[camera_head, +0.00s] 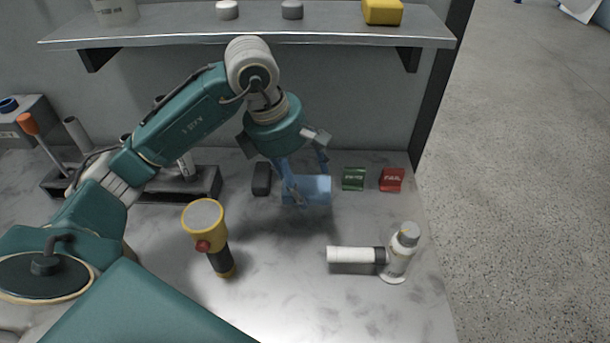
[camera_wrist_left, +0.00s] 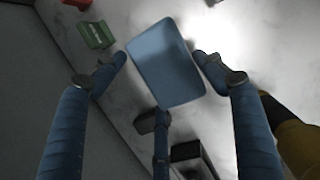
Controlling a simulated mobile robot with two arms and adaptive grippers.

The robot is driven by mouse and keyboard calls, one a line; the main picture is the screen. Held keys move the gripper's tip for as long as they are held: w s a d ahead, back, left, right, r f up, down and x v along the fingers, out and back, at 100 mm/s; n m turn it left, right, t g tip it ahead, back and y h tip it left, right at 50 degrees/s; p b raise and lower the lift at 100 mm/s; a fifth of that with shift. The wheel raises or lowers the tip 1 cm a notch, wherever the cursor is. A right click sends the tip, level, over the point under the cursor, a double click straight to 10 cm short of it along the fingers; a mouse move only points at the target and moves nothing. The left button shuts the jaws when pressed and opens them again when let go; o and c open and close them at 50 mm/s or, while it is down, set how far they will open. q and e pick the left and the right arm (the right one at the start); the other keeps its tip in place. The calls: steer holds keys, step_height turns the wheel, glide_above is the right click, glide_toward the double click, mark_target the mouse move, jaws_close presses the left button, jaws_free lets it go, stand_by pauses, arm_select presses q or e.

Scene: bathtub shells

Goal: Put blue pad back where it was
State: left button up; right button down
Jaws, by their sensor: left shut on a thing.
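The blue pad (camera_head: 316,188) is a light blue block near the middle of the worktop in the head view. My left gripper (camera_head: 307,186) comes down over it with its blue fingers shut on it. In the left wrist view the pad (camera_wrist_left: 166,62) fills the space between the fingertips of the gripper (camera_wrist_left: 162,72), tilted in the picture. I cannot tell for sure whether it touches the worktop. My right gripper is not in view.
A dark block (camera_head: 262,179) stands just left of the pad. A green card (camera_head: 354,179) and a red card (camera_head: 392,180) stand to its right. A yellow flashlight (camera_head: 208,232) and a white device (camera_head: 398,257) are nearer. A shelf (camera_head: 250,30) hangs above.

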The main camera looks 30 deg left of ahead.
arm_select(q)
step_height(320, 180, down, 10)
steer(key=shift+s+r+p, duration=0.1)
steer(key=shift+p, duration=0.65)
steer(key=w+a+p, duration=0.1)
steer(key=w, duration=0.1)
steer(key=w+a+p, duration=0.1)
steer(key=w, duration=0.2)
steer(key=w+a, duration=0.1)
steer(key=w, duration=0.2)
steer(key=shift+a+p, duration=0.4)
steer(key=w, duration=0.1)
steer(key=w+a+p, duration=0.1)
steer(key=w, duration=0.1)
steer(key=shift+w+a, duration=0.25)
steer(key=shift+a, duration=0.1)
steer(key=shift+w+f+p, duration=0.25)
steer(key=shift+p, duration=0.25)
steer(key=shift+f, duration=0.45)
steer(key=shift+a+f, duration=0.1)
steer(key=shift+f, duration=0.05)
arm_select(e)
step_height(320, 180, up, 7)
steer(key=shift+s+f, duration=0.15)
